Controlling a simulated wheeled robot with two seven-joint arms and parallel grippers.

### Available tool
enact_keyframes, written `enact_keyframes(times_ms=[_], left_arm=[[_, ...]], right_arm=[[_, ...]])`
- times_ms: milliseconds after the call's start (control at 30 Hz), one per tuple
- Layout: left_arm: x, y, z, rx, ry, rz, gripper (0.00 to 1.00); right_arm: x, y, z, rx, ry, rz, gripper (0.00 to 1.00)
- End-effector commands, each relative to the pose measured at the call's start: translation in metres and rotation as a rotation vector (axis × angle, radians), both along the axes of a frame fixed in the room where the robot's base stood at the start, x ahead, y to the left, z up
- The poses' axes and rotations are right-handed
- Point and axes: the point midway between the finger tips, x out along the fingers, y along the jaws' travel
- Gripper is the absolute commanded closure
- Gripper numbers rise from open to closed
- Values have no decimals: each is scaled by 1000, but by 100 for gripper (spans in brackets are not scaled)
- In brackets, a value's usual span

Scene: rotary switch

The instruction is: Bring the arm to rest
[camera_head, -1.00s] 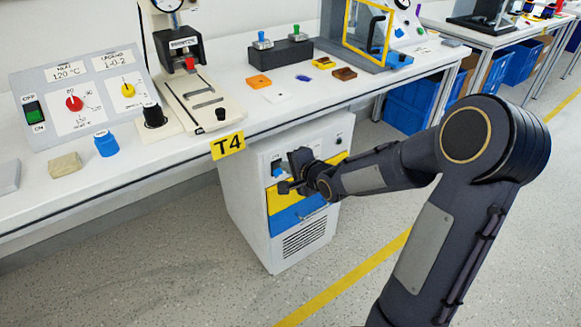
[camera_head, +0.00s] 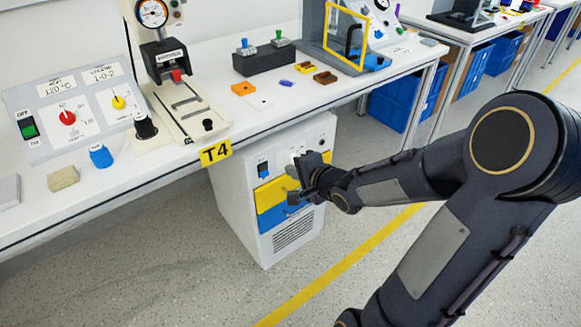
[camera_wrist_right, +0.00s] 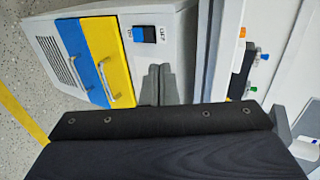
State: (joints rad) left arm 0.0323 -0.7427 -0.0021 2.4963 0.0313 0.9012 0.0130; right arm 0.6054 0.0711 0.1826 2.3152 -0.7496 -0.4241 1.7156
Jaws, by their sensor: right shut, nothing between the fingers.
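My right gripper (camera_head: 296,178) is shut and empty, in front of the white under-bench cabinet (camera_head: 290,242). In the head view it overlaps the yellow drawer (camera_head: 268,198) and the blue drawer (camera_head: 270,217). In the right wrist view the closed fingers (camera_wrist_right: 159,86) show beside the yellow drawer's handle, with no clear contact. The cabinet's blue rocker switch (camera_head: 262,168) shows left of the gripper. On the bench, a control panel (camera_head: 45,90) carries a red rotary knob (camera_head: 67,118) and a yellow one (camera_head: 118,102). My left gripper is not in view.
The white bench (camera_head: 110,182) runs above the cabinet, with a yellow T4 label (camera_head: 215,153) on its edge. Blue bins (camera_head: 395,105) sit further right; the floor in front is clear.

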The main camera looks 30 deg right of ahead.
Motion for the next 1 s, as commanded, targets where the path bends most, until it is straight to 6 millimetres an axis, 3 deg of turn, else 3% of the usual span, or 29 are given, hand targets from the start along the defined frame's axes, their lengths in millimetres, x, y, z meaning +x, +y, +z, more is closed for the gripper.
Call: enact_keyframes(times_ms=[433, 567, 667, 767, 1000], left_arm=[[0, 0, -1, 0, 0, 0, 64], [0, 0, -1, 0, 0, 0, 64], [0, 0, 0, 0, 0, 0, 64], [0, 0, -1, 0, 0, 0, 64], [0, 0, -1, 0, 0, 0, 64]], right_arm=[[0, 0, 0, -2, 0, 0, 100], [-7, 0, 6, -91, 27, 12, 100], [-28, 1, 17, -263, 97, 56, 100], [-64, 9, 27, -455, 204, 158, 100], [-147, 53, 32, -680, 336, 545, 100]])
